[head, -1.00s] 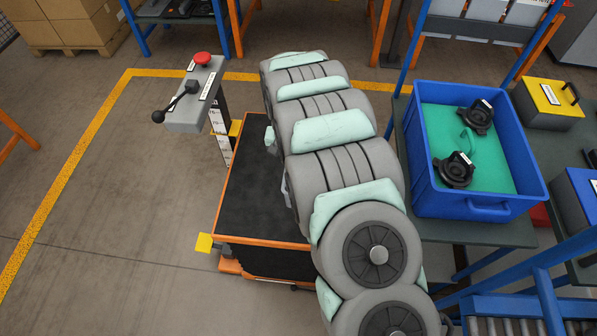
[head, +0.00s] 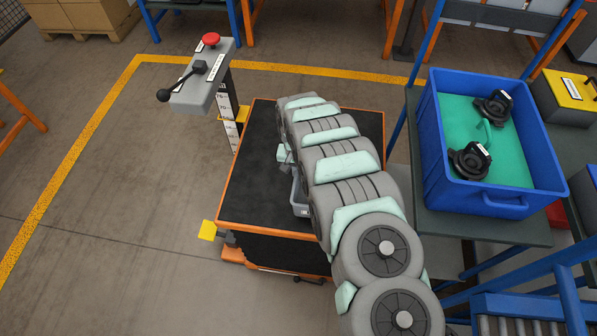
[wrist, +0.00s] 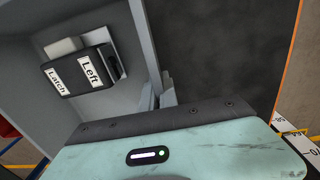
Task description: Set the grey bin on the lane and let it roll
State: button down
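The grey bin (head: 299,197) shows only in part in the head view, beside and below my arm, over the black-topped cart. My arm hides the rest of it. In the wrist view the bin (wrist: 115,115) fills the left side, with a black part (wrist: 80,72) labelled "Latch" and "Left" inside. My gripper (wrist: 158,97) has a finger on each side of the bin's wall and looks shut on it. In the head view the fingers are hidden. The roller lane (head: 520,328) shows at the bottom right, between blue rails.
The black-topped cart (head: 250,180) has an orange rim and a control post (head: 205,80) at its far left. Floor at left is clear.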

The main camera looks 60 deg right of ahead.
jog(key=shift+f, duration=1.2)
jog(key=c, duration=1.6)
grip_release()
jog(key=shift+c, duration=0.2)
notch_tip(320, 180, up, 12)
jog(key=p, duration=0.2)
jog(key=shift+w+a, duration=0.15)
jog(key=shift+w, duration=0.15)
